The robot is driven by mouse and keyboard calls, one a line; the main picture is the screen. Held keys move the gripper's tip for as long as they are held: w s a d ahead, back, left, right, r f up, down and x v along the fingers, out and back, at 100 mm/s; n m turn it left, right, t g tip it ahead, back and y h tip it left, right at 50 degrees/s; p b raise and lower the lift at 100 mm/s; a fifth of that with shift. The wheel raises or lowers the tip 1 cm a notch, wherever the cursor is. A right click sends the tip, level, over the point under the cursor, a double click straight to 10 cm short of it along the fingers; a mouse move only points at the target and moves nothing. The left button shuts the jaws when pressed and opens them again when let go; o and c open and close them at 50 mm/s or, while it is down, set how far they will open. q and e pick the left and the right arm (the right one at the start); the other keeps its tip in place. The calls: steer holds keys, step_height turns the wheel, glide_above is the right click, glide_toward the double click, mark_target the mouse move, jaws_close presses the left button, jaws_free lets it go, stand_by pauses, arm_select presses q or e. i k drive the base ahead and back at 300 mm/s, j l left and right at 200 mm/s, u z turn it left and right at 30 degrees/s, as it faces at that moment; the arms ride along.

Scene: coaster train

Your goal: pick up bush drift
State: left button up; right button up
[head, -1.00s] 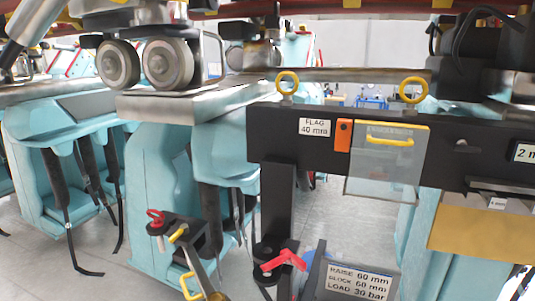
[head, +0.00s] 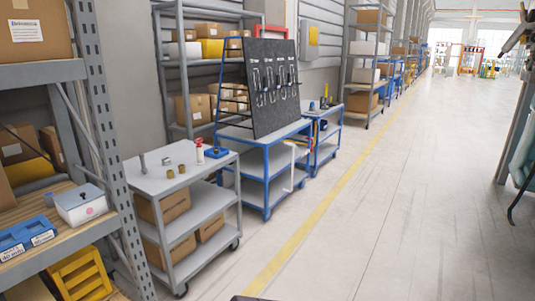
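Neither gripper shows in the head view. A grey cart (head: 150,182) stands left of centre with small parts on its top shelf. Among them are an upright grey metal pin (head: 143,164), a small grey piece (head: 166,160) and two small brass-coloured cylinders (head: 170,173) (head: 182,168). I cannot tell for sure which of these, if any, is the bush drift. A red and white bottle (head: 199,152) and a low blue item (head: 216,152) stand at the cart's far right corner.
A tall rack (head: 95,95) with boxes and blue bins (head: 25,238) stands at the near left. Beyond the cart are a blue-framed cart (head: 262,138) with a black tool board (head: 268,60) and a smaller blue cart (head: 325,132). The floor right of the yellow line (head: 305,228) is clear.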

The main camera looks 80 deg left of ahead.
mark_target(144, 169)
steer(key=u, duration=3.65)
steer(key=z, duration=3.4)
steer(key=j+u, duration=0.15)
steer(key=u, duration=0.3)
steer(key=i+j+u, duration=0.1)
steer(key=u, duration=0.4)
steer(key=i+j+u, duration=0.1)
steer(key=u, duration=0.35)
steer(key=i+j+u, duration=0.1)
steer(key=u, duration=0.4)
steer(key=i+j+u, duration=0.1)
steer(key=u, duration=0.35)
steer(key=i+u, duration=0.25)
steer(key=i, duration=0.25)
steer(key=i+l+u, duration=0.15)
steer(key=i+u, duration=0.15)
steer(key=i, duration=0.2)
steer(key=i+l+u, duration=0.25)
steer(key=i, duration=0.2)
steer(key=i+l+u, duration=0.3)
steer(key=i, duration=0.15)
